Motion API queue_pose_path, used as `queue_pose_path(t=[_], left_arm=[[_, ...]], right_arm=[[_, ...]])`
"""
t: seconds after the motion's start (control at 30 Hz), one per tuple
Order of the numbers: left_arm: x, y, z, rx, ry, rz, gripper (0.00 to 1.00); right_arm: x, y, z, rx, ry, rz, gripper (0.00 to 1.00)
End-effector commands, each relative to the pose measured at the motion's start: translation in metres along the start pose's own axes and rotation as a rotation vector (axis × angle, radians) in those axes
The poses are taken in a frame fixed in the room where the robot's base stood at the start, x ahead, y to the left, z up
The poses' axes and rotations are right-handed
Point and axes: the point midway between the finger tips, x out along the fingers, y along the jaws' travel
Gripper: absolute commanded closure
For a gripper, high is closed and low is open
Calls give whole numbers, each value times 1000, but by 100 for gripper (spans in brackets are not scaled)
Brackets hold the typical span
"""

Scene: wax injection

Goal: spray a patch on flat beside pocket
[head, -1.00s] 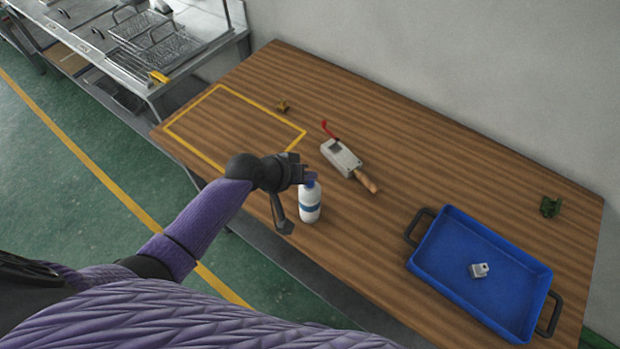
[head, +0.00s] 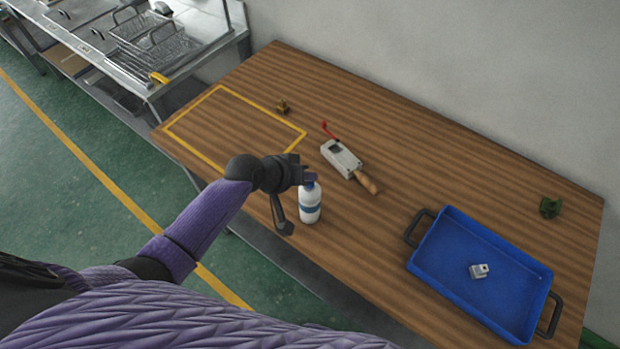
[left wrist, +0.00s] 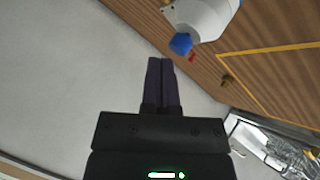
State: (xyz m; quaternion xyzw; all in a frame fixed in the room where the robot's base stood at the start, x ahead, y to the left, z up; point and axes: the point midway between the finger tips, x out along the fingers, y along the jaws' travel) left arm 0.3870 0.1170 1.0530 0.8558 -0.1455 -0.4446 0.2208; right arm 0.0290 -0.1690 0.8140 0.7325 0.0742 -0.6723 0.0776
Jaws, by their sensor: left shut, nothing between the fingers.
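A white bottle (head: 310,207) with a blue band stands upright near the front edge of the wooden table. My left gripper (head: 311,175) is at its top and partly hides it in the head view. In the left wrist view the gripper's two dark fingers (left wrist: 161,62) are shut together and empty. The bottle (left wrist: 207,14) shows just past the fingertips, with its blue nozzle (left wrist: 181,44) close to them; I cannot tell whether they touch. A grey metal block (head: 341,157) with a dark recess, a red lever and a wooden handle lies behind the bottle. My right gripper is not in view.
A blue tray (head: 421,262) with black handles holds a small grey-white part (head: 479,271). A yellow outlined square (head: 194,108) is empty at the table's left. A metal counter (head: 120,75) stands left.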

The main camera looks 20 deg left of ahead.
Motion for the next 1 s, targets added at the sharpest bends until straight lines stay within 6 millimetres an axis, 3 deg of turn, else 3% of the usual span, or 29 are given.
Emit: queue_pose_path(t=[1.0], left_arm=[[6, -5, 5, 0, 0, 0, 100]], right_arm=[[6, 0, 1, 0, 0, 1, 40]])
